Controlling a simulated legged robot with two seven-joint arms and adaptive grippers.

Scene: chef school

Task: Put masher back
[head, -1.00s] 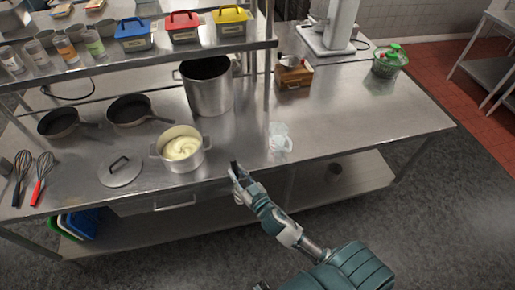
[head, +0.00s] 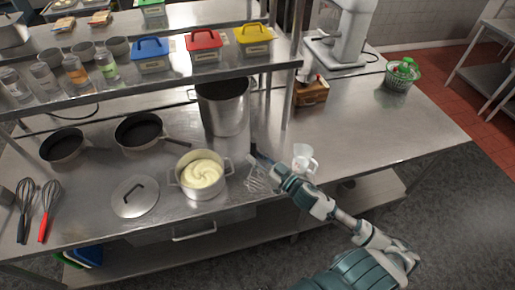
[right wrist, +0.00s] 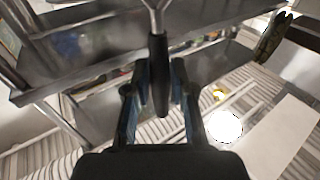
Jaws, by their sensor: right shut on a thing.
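The masher has a black handle (right wrist: 160,85) and a metal wire head (head: 259,181). My right gripper (head: 264,160) is shut on its handle; in the right wrist view the handle stands between the two fingers (right wrist: 158,100). In the head view the masher's wire head hangs below the gripper, over the counter between the pot of mash (head: 201,174) and a clear measuring jug (head: 304,158). I cannot tell whether the head touches the counter. My left gripper is not in view.
A tall steel pot (head: 223,108) stands behind, and a wooden box (head: 311,94) stands behind the jug. A lid (head: 135,197), two pans (head: 139,130) and two whisks (head: 45,205) lie to the left.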

